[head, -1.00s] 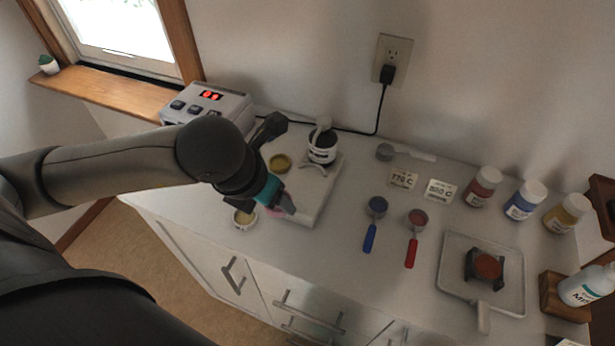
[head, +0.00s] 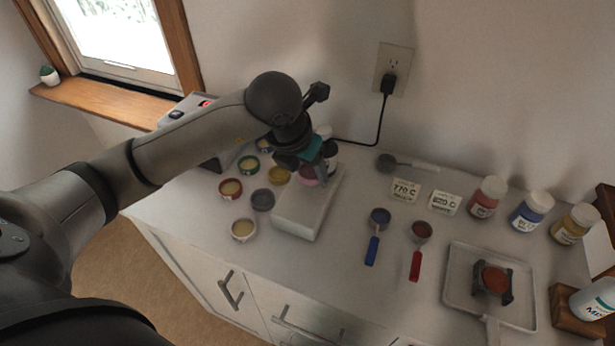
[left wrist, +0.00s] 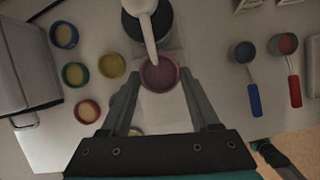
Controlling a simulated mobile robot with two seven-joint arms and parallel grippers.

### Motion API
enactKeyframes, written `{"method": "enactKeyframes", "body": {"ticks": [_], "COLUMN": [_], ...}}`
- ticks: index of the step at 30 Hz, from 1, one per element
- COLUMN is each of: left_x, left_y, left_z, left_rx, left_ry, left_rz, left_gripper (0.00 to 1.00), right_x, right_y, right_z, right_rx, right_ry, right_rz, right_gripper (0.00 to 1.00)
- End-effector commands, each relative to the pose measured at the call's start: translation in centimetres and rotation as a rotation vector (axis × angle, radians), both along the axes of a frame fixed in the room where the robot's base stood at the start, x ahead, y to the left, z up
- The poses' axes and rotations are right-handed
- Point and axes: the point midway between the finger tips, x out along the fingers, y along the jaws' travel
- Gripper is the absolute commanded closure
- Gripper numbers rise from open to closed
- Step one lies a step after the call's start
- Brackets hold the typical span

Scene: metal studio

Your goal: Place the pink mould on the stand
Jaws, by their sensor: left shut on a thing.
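The pink mould (head: 308,175) is a small round cup. My left gripper (head: 318,163) is shut on it, above the far part of a low white block (head: 300,215). In the left wrist view, the mould (left wrist: 159,75) sits between the fingertips, just in front of a black pot (left wrist: 148,27) with a pale handle across it. In the head view the gripper partly hides the pot. I cannot tell whether the mould touches the block, or whether the block is the stand. A dark part with teal, apparently my right gripper (left wrist: 272,155), shows at lower right; its jaws are unclear.
Several coloured cups, including a red one (head: 230,188), lie left of the block near a control box (head: 180,115). Blue (head: 378,225) and red (head: 420,240) scoops lie right. A tray (head: 455,290) holds a dark holder (head: 493,282) with an orange-brown top. Bottles line the right.

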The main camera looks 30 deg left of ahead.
Motion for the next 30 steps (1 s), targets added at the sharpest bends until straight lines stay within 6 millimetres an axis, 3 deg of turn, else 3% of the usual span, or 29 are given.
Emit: {"method": "enactKeyframes", "body": {"ticks": [6, 17, 18, 25, 30], "left_x": [-0.1, -0.1, -0.1, -0.1, -0.1], "left_y": [0.0, 0.0, 0.0, 0.1, 0.0], "left_z": [-3.0, -3.4, -3.3, -3.2, -3.2], "left_rx": [-0.001, -0.001, -0.001, 0.001, 0.001], "left_ry": [0.004, 0.001, 0.001, 0.002, 0.002], "left_rz": [0.001, 0.000, 0.001, 0.001, 0.001], "left_gripper": [0.90, 0.90, 0.33, 0.08, 0.08], "right_x": [0.0, 0.0, 0.0, 0.0, 0.0], "right_y": [0.0, 0.0, 0.0, 0.0, 0.0], "right_z": [-0.6, -0.9, -0.8, -0.8, -0.8], "right_rx": [0.000, 0.000, 0.000, 0.000, 0.000], "right_ry": [0.000, 0.000, 0.000, 0.000, -0.001], "right_rz": [0.000, 0.000, 0.000, 0.000, 0.000], "right_gripper": [0.50, 0.50, 0.50, 0.50, 0.50]}}
